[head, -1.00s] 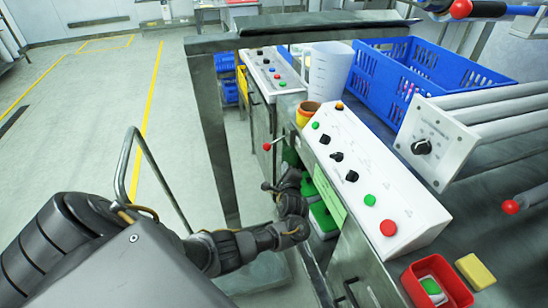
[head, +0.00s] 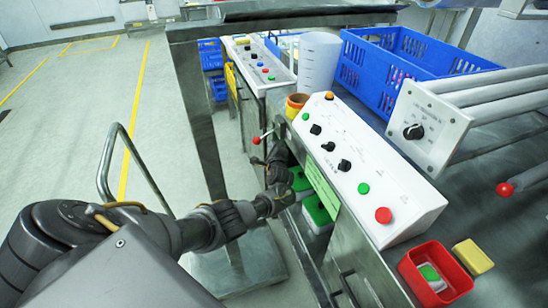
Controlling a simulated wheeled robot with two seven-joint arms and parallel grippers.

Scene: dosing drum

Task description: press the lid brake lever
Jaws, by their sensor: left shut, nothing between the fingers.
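A short lever with a red ball knob (head: 256,141) sticks out to the left from the front of the workbench, below the switch panels. Another lever with a red knob (head: 504,189) is on the right, by the grey tubes. I cannot read a label that tells which is the lid brake lever. My left gripper (head: 257,161) is shut and empty. Its tip shows just below the left red knob, with a small gap in the picture; its depth is unclear. My right gripper is not in view.
A white control panel (head: 372,185) with knobs and buttons lies right of my left arm. Green-lidded boxes (head: 317,209) sit under the bench edge. A blue crate (head: 384,77), a white jug (head: 318,63) and a red bin (head: 412,260) stand on the bench. A steel post (head: 197,110) rises behind the gripper.

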